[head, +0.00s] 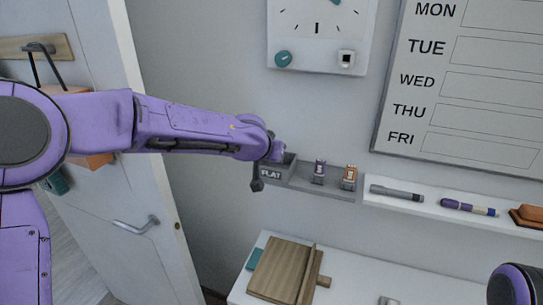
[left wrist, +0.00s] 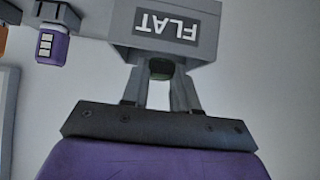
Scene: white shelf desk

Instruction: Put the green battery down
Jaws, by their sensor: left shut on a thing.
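My left gripper (head: 260,178) is at the grey box marked FLAT (head: 272,173), at the left end of the wall ledge. In the left wrist view its fingers (left wrist: 160,75) are close together at the FLAT box (left wrist: 190,30). They are shut on a small dark green thing, the green battery (left wrist: 160,71), of which only a little shows. The rest is hidden by the fingers and box; I cannot tell whether it is inside. A purple battery (head: 319,170) and an orange battery (head: 349,177) stand upright to the right. My right gripper is not in view.
A white ledge (head: 425,207) holds a grey marker (head: 397,192), a purple marker (head: 468,207) and a brown block (head: 527,216). A wall clock panel (head: 317,50) hangs above. Below is a white desk (head: 350,290) with a wooden board (head: 283,268).

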